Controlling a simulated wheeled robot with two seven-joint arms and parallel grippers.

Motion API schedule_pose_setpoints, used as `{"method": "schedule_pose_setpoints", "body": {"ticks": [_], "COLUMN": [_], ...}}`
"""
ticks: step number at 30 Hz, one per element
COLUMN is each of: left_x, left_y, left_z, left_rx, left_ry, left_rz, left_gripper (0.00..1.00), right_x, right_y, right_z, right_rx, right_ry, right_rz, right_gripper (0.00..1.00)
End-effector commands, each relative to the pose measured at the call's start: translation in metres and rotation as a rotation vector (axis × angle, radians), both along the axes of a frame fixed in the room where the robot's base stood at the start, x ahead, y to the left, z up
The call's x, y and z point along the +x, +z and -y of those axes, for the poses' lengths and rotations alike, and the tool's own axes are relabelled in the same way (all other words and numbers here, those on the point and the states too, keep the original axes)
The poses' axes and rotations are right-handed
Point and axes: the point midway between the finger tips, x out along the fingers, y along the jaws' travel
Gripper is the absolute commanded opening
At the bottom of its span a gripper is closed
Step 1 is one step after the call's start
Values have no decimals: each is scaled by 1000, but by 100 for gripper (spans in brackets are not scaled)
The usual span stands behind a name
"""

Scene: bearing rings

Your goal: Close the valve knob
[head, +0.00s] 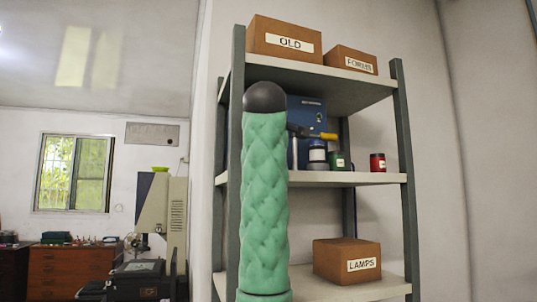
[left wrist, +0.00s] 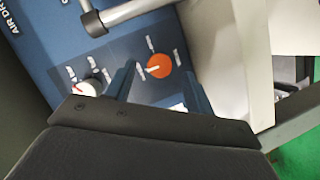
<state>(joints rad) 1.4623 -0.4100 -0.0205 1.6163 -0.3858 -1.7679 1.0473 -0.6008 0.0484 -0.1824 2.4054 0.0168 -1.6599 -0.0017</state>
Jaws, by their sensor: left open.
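The valve knob (left wrist: 159,66) is a round orange dial with a pale pointer mark toward the left, on a dark plate of the blue air dryer (left wrist: 45,30). White label strips surround it. In the left wrist view my left gripper (left wrist: 157,68) is open, with one dark finger on each side of the knob in the picture. I cannot tell whether the fingers touch it. In the head view the blue dryer (head: 307,107) stands on the middle shelf, mostly hidden, and its knob cannot be made out. My right gripper is in neither view.
A white dial with a red needle (left wrist: 88,87) is left of the knob. A grey pipe with a black fitting (left wrist: 93,23) crosses above. The shelf unit (head: 400,150) has grey posts; cans (head: 377,162) stand right of the dryer. Cardboard boxes (head: 284,40) sit on top.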

Motion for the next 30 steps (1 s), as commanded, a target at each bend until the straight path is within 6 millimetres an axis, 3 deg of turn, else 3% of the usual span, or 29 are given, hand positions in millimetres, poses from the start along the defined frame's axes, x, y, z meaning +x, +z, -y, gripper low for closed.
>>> {"method": "schedule_pose_setpoints", "body": {"ticks": [4,12,30], "left_x": [-19,-41,-43], "left_y": [3,10,11], "left_z": [-1,-1,-1], "left_rx": [-1,-1,0], "left_ry": [0,0,0], "left_rz": [2,0,0], "left_gripper": [54,54,54], "right_x": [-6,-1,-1], "right_y": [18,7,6], "right_z": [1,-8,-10], "right_rx": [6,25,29], "right_ry": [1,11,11], "right_rz": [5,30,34], "right_gripper": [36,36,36]}}
